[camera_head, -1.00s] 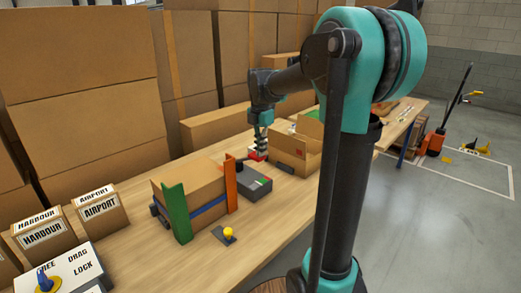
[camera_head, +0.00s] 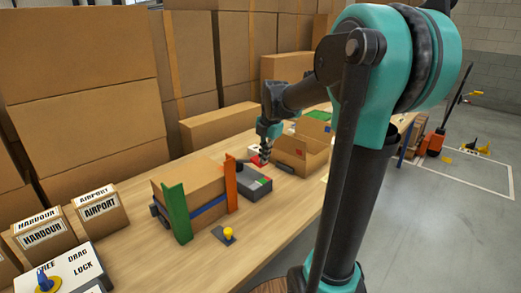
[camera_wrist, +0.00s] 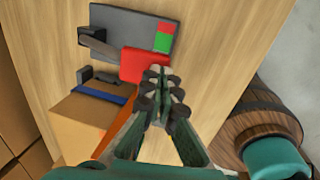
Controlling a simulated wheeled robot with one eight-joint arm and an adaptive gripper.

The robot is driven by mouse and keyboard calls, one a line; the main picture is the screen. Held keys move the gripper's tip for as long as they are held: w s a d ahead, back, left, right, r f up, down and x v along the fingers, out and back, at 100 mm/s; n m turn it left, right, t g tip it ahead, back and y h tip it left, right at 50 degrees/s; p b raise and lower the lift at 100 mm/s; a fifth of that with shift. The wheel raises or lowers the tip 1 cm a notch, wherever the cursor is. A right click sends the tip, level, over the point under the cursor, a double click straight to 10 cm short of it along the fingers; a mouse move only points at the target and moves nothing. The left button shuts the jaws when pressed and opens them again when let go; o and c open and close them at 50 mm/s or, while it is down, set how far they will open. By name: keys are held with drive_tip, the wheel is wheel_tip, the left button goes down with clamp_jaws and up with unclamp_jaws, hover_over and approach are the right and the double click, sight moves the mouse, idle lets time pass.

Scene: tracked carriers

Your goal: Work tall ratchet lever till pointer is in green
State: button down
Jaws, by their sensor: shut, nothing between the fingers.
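A grey ratchet unit (camera_head: 254,188) sits on the wooden table at the end of a strapped carton. Its red and green gauge (camera_wrist: 163,37) shows in the wrist view; I cannot make out the pointer. A red block (camera_wrist: 143,64), seemingly the lever's grip, overlaps the unit's edge in the wrist view. In the head view it is mostly hidden by my gripper (camera_head: 263,157). My gripper, also in the wrist view (camera_wrist: 159,74), is shut and empty. Its tips are right beside the red block; I cannot tell whether they touch.
The carton (camera_head: 193,186) has a green corner post (camera_head: 177,212), an orange post (camera_head: 231,184) and a blue strap. An open cardboard box (camera_head: 301,153) stands close right of my gripper. A yellow knob (camera_head: 228,233) is in front.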

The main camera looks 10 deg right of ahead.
drive_tip(key=shift+s+d+f+t+y, duration=0.25)
drive_tip(key=shift+s+f+t, duration=0.1)
drive_tip(key=shift+f, duration=0.5)
drive_tip(key=shift+s+d+f+t+y, duration=0.1)
drive_tip(key=shift+s+f+t+y, duration=0.15)
drive_tip(key=shift+f, duration=0.65)
drive_tip(key=shift+s+d+f+t+y, duration=0.25)
drive_tip(key=shift+f+t, duration=0.15)
drive_tip(key=shift+f, duration=0.45)
